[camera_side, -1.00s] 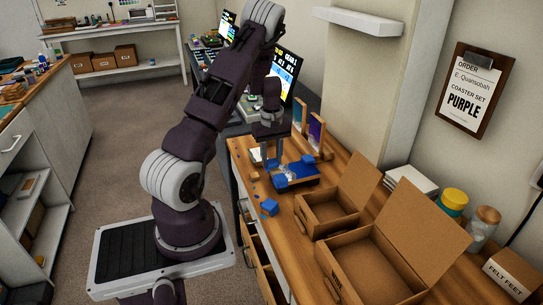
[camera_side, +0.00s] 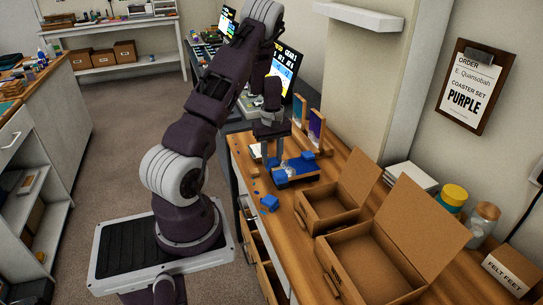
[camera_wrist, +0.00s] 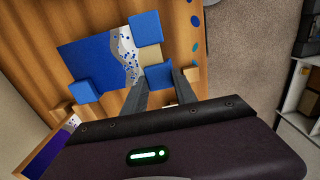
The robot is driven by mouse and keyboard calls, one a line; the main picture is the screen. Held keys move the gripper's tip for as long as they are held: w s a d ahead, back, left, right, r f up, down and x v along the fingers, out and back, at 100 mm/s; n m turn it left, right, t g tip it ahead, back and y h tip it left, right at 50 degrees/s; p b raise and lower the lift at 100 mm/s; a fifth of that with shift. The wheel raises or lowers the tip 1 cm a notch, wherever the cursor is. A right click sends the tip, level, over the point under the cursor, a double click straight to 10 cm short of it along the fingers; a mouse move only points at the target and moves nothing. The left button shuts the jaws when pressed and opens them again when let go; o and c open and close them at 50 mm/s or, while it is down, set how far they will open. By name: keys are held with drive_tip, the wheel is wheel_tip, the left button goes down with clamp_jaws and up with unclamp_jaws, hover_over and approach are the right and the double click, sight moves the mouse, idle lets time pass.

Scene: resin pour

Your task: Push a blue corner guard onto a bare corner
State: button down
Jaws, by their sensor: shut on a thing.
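A coaster panel (camera_side: 300,167), dark blue with a white speckled band, lies on the worktop. In the wrist view the panel (camera_wrist: 95,62) has a blue guard (camera_wrist: 146,28) at its upper right corner and another (camera_wrist: 87,92) at its lower left. My gripper (camera_wrist: 161,82) is shut on a third blue guard (camera_wrist: 158,76) at the lower right corner. I cannot tell if that guard is fully seated. The upper left corner looks bare. In the side view my gripper (camera_side: 272,162) points down at the panel's far left.
Small wooden blocks (camera_wrist: 190,74) stand beside the panel. Two open cardboard boxes (camera_side: 333,208) (camera_side: 386,262) stand to its right. Upright framed pieces (camera_side: 316,130) stand behind. Blue spots (camera_wrist: 195,20) mark the worktop near its left edge.

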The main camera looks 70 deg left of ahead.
drive_tip(key=c, duration=0.9)
unclamp_jaws()
wheel_tip(320, 180, up, 7)
drive_tip(key=shift+r, duration=0.15)
drive_tip(key=shift+d+r, duration=0.1)
drive_tip(key=shift+r, duration=0.25)
drive_tip(key=shift+c, duration=0.5)
clamp_jaws()
